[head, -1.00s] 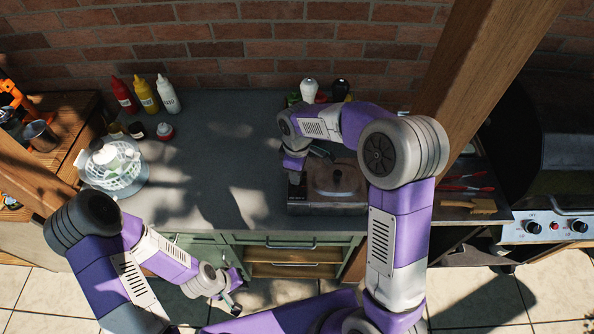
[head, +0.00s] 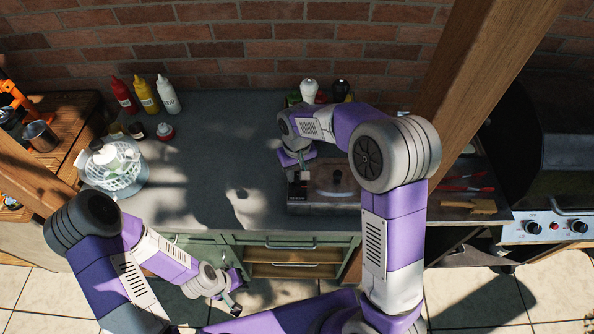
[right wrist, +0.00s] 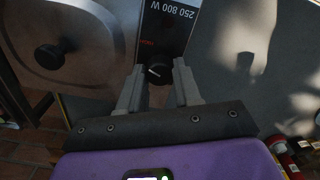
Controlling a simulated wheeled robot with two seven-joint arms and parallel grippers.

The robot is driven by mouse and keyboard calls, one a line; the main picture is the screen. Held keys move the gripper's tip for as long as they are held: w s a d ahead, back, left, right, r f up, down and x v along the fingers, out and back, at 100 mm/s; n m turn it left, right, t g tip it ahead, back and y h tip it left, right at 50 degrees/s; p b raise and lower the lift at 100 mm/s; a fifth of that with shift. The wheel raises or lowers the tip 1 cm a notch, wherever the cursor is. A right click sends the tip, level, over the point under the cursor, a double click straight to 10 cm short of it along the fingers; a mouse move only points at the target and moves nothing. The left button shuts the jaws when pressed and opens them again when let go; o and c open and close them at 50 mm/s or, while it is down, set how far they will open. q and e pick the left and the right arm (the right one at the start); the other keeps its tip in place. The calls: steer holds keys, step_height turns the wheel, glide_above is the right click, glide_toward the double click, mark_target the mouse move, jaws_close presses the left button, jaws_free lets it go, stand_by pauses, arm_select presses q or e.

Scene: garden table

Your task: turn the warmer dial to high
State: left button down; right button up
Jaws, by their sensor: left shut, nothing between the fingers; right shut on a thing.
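The warmer (head: 318,209) is a low box with a brown lid and a dark knob on top, at the right of the grey counter. Its black control panel (right wrist: 168,30) shows in the right wrist view, lettered "250 800 W", with small red print. The black dial (right wrist: 157,74) bears a light pointer mark; its exact setting is hard to read. My right gripper (right wrist: 160,70) is shut on the dial, one finger on each side. In the head view it is above the warmer's left end, and the dial is hidden. My left gripper (head: 233,302) is shut and empty, low before the drawers.
Sauce bottles (head: 145,95) and a white salad spinner (head: 112,168) stand at the counter's left. Shakers (head: 310,91) stand behind my right arm. A wooden post (head: 470,80) and a grill (head: 553,150) are on the right. The counter's middle is clear.

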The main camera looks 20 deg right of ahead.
mark_target(297, 175)
steer(key=shift+m, duration=0.8)
steer(key=o, duration=1)
steer(key=shift+o, duration=0.2)
step_height(297, 175, up, 8)
steer(key=shift+f+p, duration=0.15)
steer(key=shift+p, duration=0.25)
steer(key=shift+f, duration=0.1)
